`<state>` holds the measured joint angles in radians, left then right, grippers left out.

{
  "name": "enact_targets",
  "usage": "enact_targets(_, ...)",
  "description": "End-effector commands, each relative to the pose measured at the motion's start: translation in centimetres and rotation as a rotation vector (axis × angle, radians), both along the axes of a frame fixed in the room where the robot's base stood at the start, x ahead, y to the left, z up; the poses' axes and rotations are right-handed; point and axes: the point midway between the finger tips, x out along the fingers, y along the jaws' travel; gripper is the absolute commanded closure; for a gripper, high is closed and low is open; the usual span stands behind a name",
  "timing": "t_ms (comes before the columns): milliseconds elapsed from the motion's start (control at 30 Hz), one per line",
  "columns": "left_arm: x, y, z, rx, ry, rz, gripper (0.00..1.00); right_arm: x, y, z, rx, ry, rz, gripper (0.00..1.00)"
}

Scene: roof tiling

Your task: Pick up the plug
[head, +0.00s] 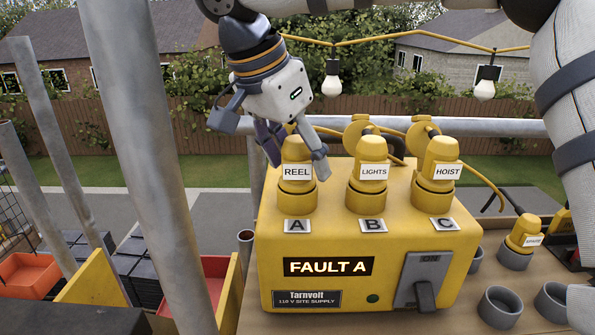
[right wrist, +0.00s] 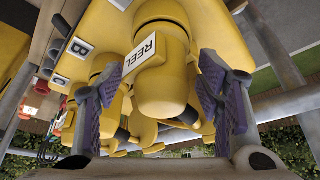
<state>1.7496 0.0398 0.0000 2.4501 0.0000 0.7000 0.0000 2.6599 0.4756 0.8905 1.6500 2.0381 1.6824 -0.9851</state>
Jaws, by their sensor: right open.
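A yellow plug labelled REEL (head: 296,184) stands upright in socket A of the yellow supply box (head: 345,250). It also shows close up in the right wrist view (right wrist: 162,85). My right gripper (head: 293,162) is open above and behind it, fingers pointing down. In the right wrist view, my right gripper's purple pads (right wrist: 160,85) lie on either side of the REEL plug; I cannot tell whether they touch it. The LIGHTS plug (head: 368,186) is in socket B and the HOIST plug (head: 437,186) in socket C. My left gripper is not in view.
The box display (head: 329,266) reads FAULT A. A grey switch (head: 424,281) is on its front. Another yellow plug (head: 525,232) stands in a grey holder at right, near empty grey cups (head: 500,308). Metal poles (head: 150,150) rise at left.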

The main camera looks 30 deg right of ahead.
Motion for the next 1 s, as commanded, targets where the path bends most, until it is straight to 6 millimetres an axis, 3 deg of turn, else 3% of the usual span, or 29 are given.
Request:
enact_targets(67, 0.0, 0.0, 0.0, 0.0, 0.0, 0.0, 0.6, 0.0, 0.0, 0.0, 0.0, 0.0, 0.0, 0.44)
enact_targets(300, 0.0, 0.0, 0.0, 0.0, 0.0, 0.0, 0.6, 0.0, 0.0, 0.0, 0.0, 0.0, 0.0, 0.97)
enact_targets(600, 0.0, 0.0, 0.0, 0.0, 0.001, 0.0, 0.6, 0.1, 0.0, 0.7, 0.001, -0.004, -0.002, 0.97)
enact_targets(900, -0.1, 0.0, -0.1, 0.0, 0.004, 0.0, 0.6, 0.0, 0.1, 7.9, 0.001, -0.004, -0.002, 0.97)
enact_targets(1000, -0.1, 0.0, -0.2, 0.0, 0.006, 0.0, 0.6, 0.1, 0.1, 9.4, 0.001, -0.003, -0.001, 0.97)
